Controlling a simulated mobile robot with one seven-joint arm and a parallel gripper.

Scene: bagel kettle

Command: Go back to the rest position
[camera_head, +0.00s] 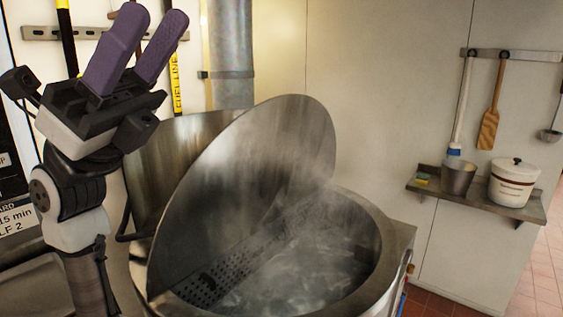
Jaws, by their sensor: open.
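My gripper (148,36) is raised at the upper left, with its two purple fingers pointing up. The fingers are apart and nothing shows between them. My arm rises from the bottom left, in front of and left of the large steel kettle (391,246). The kettle's round lid (262,160) is tilted steeply up at the left of the opening. Steam rises from the liquid inside. A perforated metal piece (225,275) shows in the kettle beside the lid.
A wall shelf (430,189) at the right holds a metal pot (458,176) and a white crock (514,183). A wooden paddle (491,117) and a ladle (552,133) hang from a rail. A steel pipe (231,55) runs up behind the kettle. Tiled floor (535,275) is clear at the right.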

